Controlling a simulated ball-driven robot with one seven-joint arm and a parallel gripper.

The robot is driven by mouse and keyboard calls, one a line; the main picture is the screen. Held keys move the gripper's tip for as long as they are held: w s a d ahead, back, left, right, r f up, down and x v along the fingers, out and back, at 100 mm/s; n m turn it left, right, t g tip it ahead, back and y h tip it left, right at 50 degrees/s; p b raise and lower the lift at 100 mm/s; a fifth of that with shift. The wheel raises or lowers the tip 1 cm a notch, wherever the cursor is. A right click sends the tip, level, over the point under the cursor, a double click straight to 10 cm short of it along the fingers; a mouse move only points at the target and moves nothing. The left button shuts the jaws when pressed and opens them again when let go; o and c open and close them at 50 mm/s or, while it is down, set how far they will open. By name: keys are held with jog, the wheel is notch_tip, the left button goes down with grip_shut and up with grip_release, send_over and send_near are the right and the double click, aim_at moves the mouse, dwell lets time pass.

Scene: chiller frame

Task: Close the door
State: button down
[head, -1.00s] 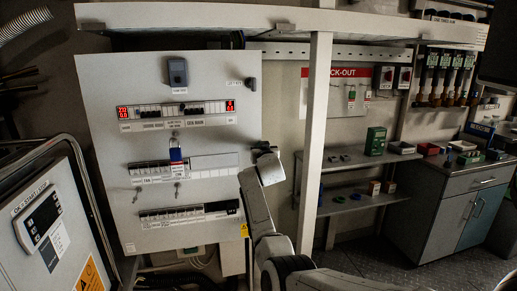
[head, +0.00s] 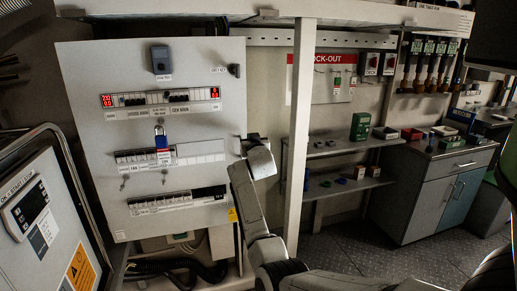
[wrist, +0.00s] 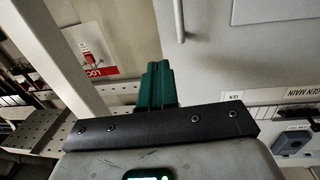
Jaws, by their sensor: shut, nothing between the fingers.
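The door (head: 85,100) is a large pale grey panel with breaker rows, red displays and a blue padlock, at the left of the head view. A dark gap shows along its top, and cables show below it, so it seems to stand off the cabinet. Its dark handle (head: 235,70) is near the upper right edge. My gripper (head: 255,140) is at the door's right edge; its fingers are hidden in the head view. In the wrist view the green fingers (wrist: 157,84) are together and empty, beside the door's pale face (wrist: 215,55). Contact cannot be told.
A pale upright post (head: 298,130) stands just right of my arm. Shelves (head: 345,147) and a grey cabinet (head: 430,195) are beyond it. A second panel with a tube frame (head: 45,215) stands at the left front. Cables (head: 175,268) hang under the door. Floor (head: 375,245) is clear at right.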

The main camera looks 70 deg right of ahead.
jog(key=v, duration=0.8)
jog(key=shift+s+a, duration=0.15)
jog(key=shift+s, duration=0.35)
jog(key=a+f+n+g+y, duration=0.2)
jog(key=a+f+n+y, duration=0.55)
jog(key=a+f, duration=1.85)
jog(key=s+a+f+n+g+y, duration=0.2)
jog(key=s+a+f+g+y, duration=0.1)
jog(key=s+a, duration=0.7)
jog(key=s+a+f+n+g+y, duration=0.2)
jog(key=s+a+f+g+y, duration=0.1)
jog(key=s+a, duration=0.8)
jog(key=shift+a+y, duration=0.65)
jog(key=shift+a, duration=0.35)
jog(key=shift+s+d, duration=0.1)
